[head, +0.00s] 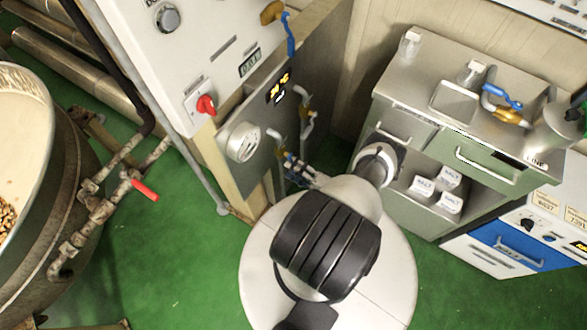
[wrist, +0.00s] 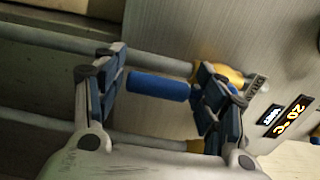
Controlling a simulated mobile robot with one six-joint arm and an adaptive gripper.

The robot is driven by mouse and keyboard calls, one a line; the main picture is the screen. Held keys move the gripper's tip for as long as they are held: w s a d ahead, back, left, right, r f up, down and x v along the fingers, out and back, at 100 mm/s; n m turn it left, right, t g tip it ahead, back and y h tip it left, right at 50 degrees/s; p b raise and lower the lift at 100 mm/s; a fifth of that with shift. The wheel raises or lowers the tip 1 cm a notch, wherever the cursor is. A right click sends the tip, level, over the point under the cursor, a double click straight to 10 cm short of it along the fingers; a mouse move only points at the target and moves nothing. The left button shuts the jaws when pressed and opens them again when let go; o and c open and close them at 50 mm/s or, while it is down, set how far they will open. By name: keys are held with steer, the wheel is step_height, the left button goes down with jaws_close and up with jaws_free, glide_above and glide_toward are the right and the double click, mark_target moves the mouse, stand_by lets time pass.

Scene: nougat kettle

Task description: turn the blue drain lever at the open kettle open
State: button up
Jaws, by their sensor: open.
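The open kettle (head: 40,180) stands at the left in the head view, with grainy brown contents. The lever visible on its outlet pipes is red (head: 145,190); I see no blue one there. In the wrist view a blue lever grip (wrist: 158,87) lies between the open fingers of my gripper (wrist: 157,78). A brass valve body (wrist: 232,77) on a pipe is just right of it. The right finger overlaps the grip's end; I cannot tell whether they touch. In the head view my gripper (head: 294,168) is low before the grey panel (head: 262,125), partly hidden by my arm.
Other blue levers are at the panel top (head: 291,36) and sink (head: 502,97). A steel cabinet (head: 440,110) with salt boxes (head: 448,178) stands right. Green floor (head: 170,270) is clear between kettle and arm.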

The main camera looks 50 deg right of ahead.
steer(key=s, duration=1.2)
steer(key=shift+d, duration=0.45)
